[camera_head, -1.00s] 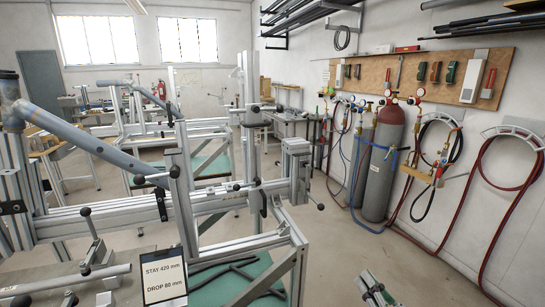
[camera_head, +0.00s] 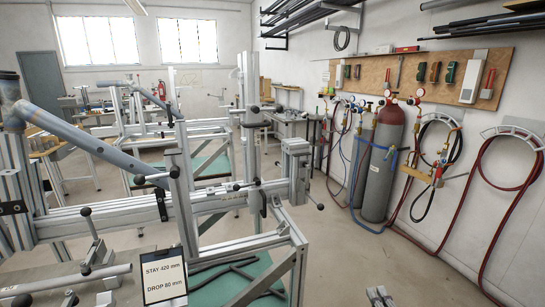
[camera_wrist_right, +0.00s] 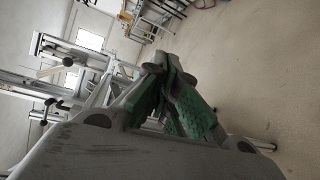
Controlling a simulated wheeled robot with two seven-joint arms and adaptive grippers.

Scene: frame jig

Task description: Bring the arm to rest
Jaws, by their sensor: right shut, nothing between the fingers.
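My right gripper (camera_head: 380,297) shows only as a small piece at the bottom edge of the head view, over bare floor to the right of the jig. In the right wrist view, its green-padded fingers (camera_wrist_right: 180,105) are together with nothing between them. The aluminium frame jig (camera_head: 225,200) stands to the left of the gripper, apart from it. A grey-blue tube (camera_head: 90,143) lies slanting across the jig. My left gripper is in neither view.
A sign (camera_head: 164,275) reading "STAY 420 mm, DROP 80 mm" stands at the jig's front. Dark rods lie on a green sheet (camera_head: 262,268) beside it. Gas cylinders (camera_head: 380,175) and hoses line the right wall. The floor (camera_head: 350,255) between is clear.

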